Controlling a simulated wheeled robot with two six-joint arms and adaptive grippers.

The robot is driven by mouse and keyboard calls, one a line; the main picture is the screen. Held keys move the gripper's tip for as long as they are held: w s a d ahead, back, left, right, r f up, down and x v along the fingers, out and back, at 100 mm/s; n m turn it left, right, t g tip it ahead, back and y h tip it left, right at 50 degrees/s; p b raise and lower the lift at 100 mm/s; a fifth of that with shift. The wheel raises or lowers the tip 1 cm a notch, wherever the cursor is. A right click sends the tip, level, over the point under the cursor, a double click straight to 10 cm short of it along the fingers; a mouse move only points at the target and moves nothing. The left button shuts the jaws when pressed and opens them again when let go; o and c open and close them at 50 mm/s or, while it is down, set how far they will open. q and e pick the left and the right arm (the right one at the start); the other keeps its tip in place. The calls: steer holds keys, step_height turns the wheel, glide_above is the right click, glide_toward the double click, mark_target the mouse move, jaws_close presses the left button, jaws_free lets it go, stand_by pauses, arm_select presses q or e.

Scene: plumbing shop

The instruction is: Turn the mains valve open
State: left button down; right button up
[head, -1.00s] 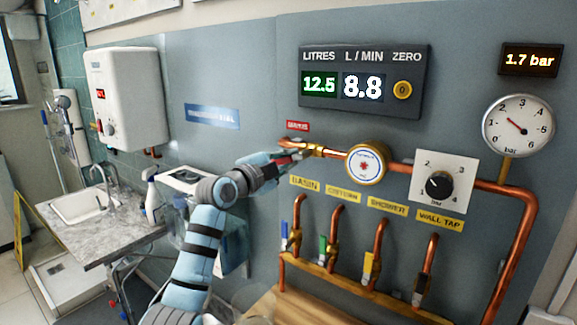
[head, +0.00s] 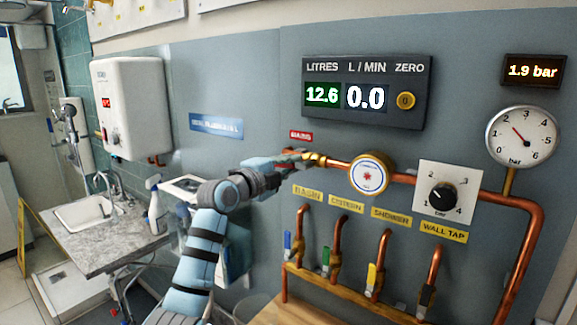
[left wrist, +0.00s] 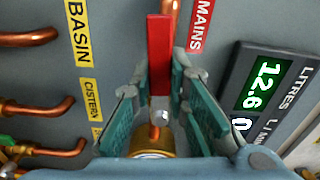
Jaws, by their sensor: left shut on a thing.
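The mains valve is a brass body (head: 316,159) on the copper pipe, under a red MAINS label (head: 301,136). Its red lever (left wrist: 159,55) stands between the teal finger pads in the left wrist view, with a metal end piece and brass body below it. My left gripper (head: 290,157) reaches the valve from the left and is shut on the red lever; in the left wrist view (left wrist: 158,100) a pad lies on each side. The gripper hides most of the lever in the head view. My right gripper is out of view.
The display (head: 362,92) reads 12.6 litres and 0.0 L/min. The small readout (head: 532,71) shows 1.9 bar. Right of the valve are a round meter (head: 370,174), a black knob (head: 443,197) and a pressure gauge (head: 522,136). Several tap pipes with coloured levers stand below.

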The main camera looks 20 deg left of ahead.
arm_select(q)
steer(key=c, duration=1.8)
jaws_free()
steer(key=shift+r, duration=0.25)
steer(key=shift+o, duration=1.3)
steer(key=shift+w+a+f, duration=0.1)
steer(key=shift+w, duration=0.05)
steer(key=shift+w+f, duration=0.15)
steer(key=shift+f, duration=0.05)
steer(key=v, duration=1.2)
